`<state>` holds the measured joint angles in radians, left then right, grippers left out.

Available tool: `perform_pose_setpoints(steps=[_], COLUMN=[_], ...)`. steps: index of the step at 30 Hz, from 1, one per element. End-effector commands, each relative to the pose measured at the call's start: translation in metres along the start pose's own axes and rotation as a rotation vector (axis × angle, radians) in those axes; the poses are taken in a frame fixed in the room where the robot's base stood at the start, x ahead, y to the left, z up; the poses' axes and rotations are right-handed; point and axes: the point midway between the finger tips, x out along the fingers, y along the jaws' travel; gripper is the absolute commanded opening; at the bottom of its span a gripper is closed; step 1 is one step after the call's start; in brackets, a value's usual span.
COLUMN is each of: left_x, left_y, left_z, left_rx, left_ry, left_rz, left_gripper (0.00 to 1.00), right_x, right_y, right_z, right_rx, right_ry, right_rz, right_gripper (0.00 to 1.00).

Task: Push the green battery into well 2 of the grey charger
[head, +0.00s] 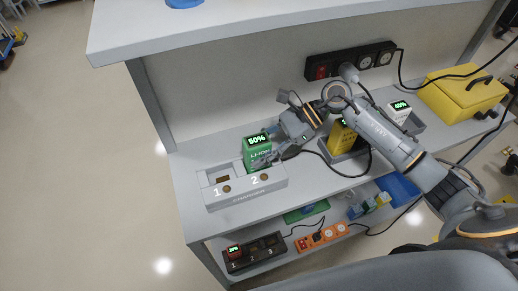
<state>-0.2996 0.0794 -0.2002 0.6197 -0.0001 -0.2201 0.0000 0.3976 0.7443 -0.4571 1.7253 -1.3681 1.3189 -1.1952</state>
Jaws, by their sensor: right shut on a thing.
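The grey charger (241,198) lies on the bench, with wells marked 1 and 2. Well 1 (222,179) is empty. The green battery (257,148) stands upright at well 2, with a 50% display on top. Its lower end meets the back part of the well; I cannot tell how deep it sits. My right gripper (268,148) comes in from the right and is shut on the green battery; its fingers partly hide the battery's right side. My left gripper is not in view.
A black power strip (349,61) is on the back wall, and a yellow case (464,94) is at right. A shelf overhangs behind. The bench left of the charger is clear.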

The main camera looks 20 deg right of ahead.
Motion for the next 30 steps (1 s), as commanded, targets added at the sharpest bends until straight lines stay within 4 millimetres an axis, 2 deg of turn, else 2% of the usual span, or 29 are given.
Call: perform_pose_setpoints(steps=[8, 9, 13, 23, 26, 30], left_x=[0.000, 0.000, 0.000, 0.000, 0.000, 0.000], left_y=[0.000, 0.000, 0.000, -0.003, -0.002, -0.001], left_z=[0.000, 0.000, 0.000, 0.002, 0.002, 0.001], left_rx=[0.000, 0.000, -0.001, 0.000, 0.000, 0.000], left_ry=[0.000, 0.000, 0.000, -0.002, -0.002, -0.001], left_rz=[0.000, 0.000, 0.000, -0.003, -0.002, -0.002], left_gripper=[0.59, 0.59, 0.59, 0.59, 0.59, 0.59], right_x=[0.001, 0.001, 0.001, 0.000, -0.009, -0.033], right_y=[0.001, 0.001, 0.001, 0.001, 0.000, 0.000], right_z=[-0.002, -0.002, -0.002, -0.002, -0.003, -0.002], right_rx=[0.002, 0.002, 0.002, 0.003, 0.002, 0.002], right_ry=[0.001, 0.001, 0.001, 0.003, 0.005, 0.006], right_rz=[0.004, 0.005, 0.004, 0.003, 0.001, 0.000], right_gripper=[0.00, 0.43, 0.67, 0.67, 0.67, 0.67])
